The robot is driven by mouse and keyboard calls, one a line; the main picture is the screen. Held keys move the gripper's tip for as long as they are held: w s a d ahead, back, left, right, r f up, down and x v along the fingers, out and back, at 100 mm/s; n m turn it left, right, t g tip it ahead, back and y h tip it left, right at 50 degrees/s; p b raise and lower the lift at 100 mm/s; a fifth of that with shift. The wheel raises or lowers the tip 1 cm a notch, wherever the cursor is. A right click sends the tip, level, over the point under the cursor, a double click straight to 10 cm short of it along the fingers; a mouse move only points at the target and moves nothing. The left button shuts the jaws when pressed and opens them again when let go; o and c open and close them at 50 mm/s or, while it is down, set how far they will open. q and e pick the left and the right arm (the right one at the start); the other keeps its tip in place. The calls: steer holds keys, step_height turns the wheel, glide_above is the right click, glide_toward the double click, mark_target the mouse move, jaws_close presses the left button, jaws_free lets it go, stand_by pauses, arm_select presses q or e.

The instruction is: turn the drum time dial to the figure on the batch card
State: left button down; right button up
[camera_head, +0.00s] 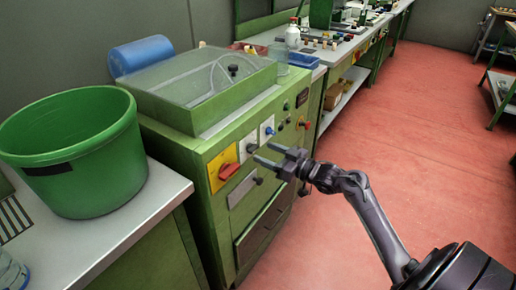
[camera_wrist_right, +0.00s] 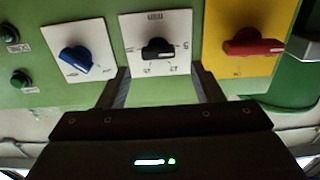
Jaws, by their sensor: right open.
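The green drum machine (camera_head: 215,140) has a row of controls on its front. A black dial (camera_head: 250,148) sits on a white plate with small figures around it. In the right wrist view this black dial (camera_wrist_right: 157,49) is in the middle, its figures too blurred to read. My right gripper (camera_head: 263,154) is open and empty, its fingers pointing at the panel. In the wrist view the fingertips (camera_wrist_right: 160,72) are on either side of the dial's plate, apparently short of the knob; contact cannot be told. I cannot make out a batch card. My left gripper is out of view.
A red switch on a yellow plate (camera_wrist_right: 252,46) and a blue knob (camera_wrist_right: 77,60) flank the dial. A green bucket (camera_head: 75,150) stands on the bench at left. A blue drum (camera_head: 140,54) lies behind the machine. The red floor (camera_head: 420,130) at right is clear.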

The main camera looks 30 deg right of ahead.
mark_target(256, 149)
steer(key=shift+x, duration=2.1)
steer(key=shift+f, duration=0.15)
steer(key=c, duration=1)
